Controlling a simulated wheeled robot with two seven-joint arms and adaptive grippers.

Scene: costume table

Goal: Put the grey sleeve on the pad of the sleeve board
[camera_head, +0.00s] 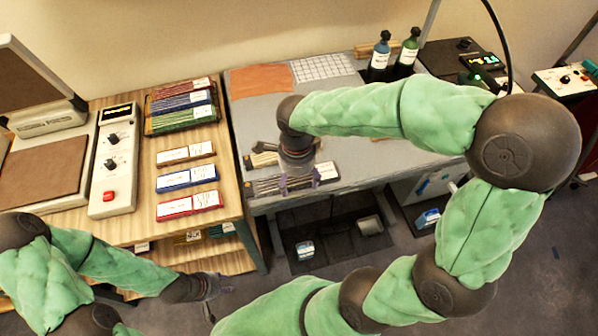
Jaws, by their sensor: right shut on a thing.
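My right gripper (288,184) reaches down over the front of the grey-topped table (372,158). It is shut on a flat grey striped piece with a white label, which I take to be the grey sleeve (327,171). The sleeve lies level at the table's front edge; I cannot tell whether it touches the top. The gripper hides its middle. I cannot clearly make out the sleeve board; a flat brown pad (45,172) lies at the far left. My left gripper (216,286) is low in front of the wooden table, apart from the sleeve, its fingers too small to read.
The wooden table (140,225) holds a control box (114,165), brown, blue and red labelled pieces (188,178) and a stacked pile (183,105). An orange cloth (262,79), a white grid (322,67) and two bottles (380,57) stand behind my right arm.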

